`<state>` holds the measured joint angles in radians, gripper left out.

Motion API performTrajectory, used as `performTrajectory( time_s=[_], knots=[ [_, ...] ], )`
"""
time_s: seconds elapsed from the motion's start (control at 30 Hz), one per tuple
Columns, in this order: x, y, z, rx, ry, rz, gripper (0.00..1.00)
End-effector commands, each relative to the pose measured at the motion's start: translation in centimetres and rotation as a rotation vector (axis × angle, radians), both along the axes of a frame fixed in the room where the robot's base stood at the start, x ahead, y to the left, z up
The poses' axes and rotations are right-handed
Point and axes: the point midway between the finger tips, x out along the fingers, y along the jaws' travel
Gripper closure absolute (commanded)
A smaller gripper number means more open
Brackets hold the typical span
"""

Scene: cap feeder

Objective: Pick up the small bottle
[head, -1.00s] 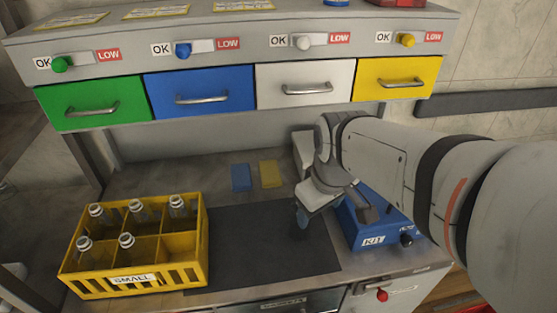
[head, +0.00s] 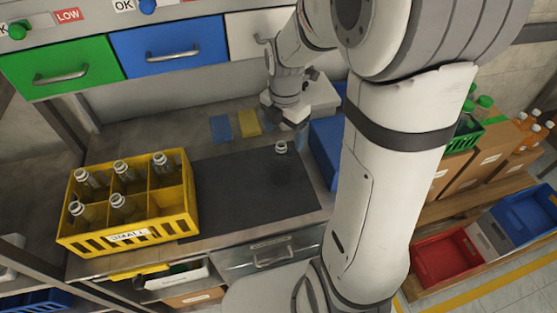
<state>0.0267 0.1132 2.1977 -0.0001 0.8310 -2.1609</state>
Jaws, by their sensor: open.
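A small clear bottle with a grey neck (head: 281,163) stands upright on the dark mat (head: 235,195), towards the mat's right side. My gripper (head: 286,120) is open, above and behind the bottle in the picture, and looks apart from it. Its fingertips are small and partly hard to make out. The yellow crate marked SMALL (head: 128,237) stands left of the mat. It holds several similar small bottles (head: 122,170), and its front right compartment looks empty.
A blue pad (head: 220,129) and a yellow pad (head: 249,123) lie behind the mat. A blue box (head: 325,150) stands right of the bottle, partly hidden by my arm. Green (head: 60,68), blue (head: 168,47) and white drawers hang above. The mat's left part is clear.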

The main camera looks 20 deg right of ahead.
Motion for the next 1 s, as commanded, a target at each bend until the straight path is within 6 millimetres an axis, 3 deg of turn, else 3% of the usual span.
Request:
performTrajectory(
  time_s=[0.4, 0.73, 1.0],
  knots=[
    [0.0, 0.7, -5.3, 0.0, 0.004, -0.002, 0.22],
    [0.0, 0.8, -6.0, 0.0, 0.0, -0.001, 0.22],
    [0.0, 0.8, -6.0, 0.0, 0.0, -0.001, 0.44]
  ],
)
